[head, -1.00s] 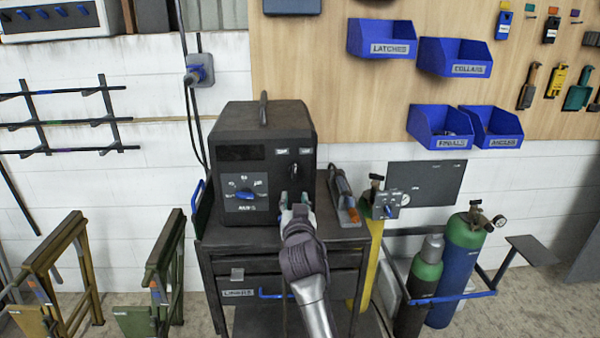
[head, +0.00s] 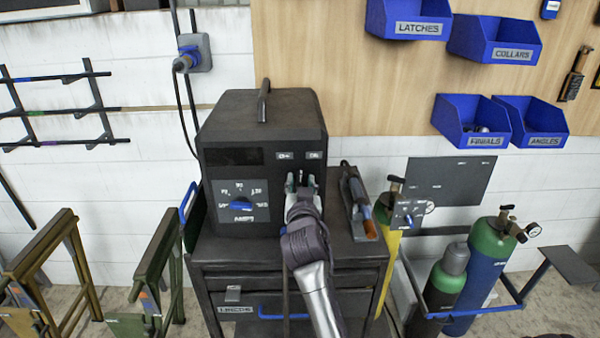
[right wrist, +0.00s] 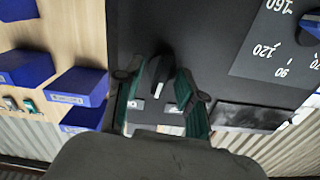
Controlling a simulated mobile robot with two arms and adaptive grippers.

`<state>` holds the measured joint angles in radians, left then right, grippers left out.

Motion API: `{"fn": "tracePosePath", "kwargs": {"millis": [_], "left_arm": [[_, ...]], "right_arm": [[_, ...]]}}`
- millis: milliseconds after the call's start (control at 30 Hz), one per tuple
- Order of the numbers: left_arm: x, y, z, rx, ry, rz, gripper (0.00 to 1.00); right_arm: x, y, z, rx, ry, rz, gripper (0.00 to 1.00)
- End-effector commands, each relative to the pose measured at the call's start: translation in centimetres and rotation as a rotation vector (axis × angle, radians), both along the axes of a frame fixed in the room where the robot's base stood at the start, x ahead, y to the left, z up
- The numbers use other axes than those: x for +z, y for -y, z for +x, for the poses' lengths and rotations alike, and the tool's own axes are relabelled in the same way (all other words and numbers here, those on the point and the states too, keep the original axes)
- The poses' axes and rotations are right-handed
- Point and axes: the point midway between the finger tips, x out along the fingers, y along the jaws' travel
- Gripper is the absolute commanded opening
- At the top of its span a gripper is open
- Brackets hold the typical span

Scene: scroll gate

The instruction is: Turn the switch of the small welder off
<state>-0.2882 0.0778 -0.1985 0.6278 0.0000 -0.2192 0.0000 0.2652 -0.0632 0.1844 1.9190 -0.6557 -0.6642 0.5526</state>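The small welder (head: 262,115) is a dark box on top of a dark cart, with its front facing me. Its switch is a black lever on the upper right of the front, below two small white labels; in the head view my gripper mostly covers it. In the right wrist view the switch (right wrist: 158,72) stands between my fingertips. My right gripper (head: 303,183) is at the front panel, and it also shows in the right wrist view (right wrist: 157,85). Its fingers are apart, one on each side of the lever; contact cannot be told. My left gripper is not in view.
A blue dial (head: 240,204) with numbers is left of the switch. A torch (head: 360,208) lies on the cart (head: 352,255) right of the welder. Gas cylinders (head: 480,275) stand further right, and metal stands (head: 150,270) stand at left. Blue bins (head: 470,125) hang behind.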

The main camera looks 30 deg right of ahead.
Motion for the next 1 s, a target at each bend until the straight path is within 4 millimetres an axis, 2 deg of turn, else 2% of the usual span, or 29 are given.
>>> {"fn": "tracePosePath", "kwargs": {"millis": [300, 367, 533, 567, 1000], "left_arm": [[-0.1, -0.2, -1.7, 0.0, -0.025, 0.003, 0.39], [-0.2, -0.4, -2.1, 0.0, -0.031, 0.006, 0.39], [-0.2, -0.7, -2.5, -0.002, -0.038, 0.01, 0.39], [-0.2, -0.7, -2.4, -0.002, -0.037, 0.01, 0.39], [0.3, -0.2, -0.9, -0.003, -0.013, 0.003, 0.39]], "right_arm": [[0.0, -0.1, -0.1, -0.001, 0.001, 0.0, 0.39], [0.0, -0.1, -0.1, 0.0, 0.001, -0.001, 0.31], [0.0, -0.1, -0.1, 0.0, 0.001, 0.0, 0.03], [0.0, -0.1, -0.1, 0.0, 0.001, 0.0, 0.0], [0.1, -0.1, 0.0, -0.001, -0.024, -0.038, 0.0]]}}
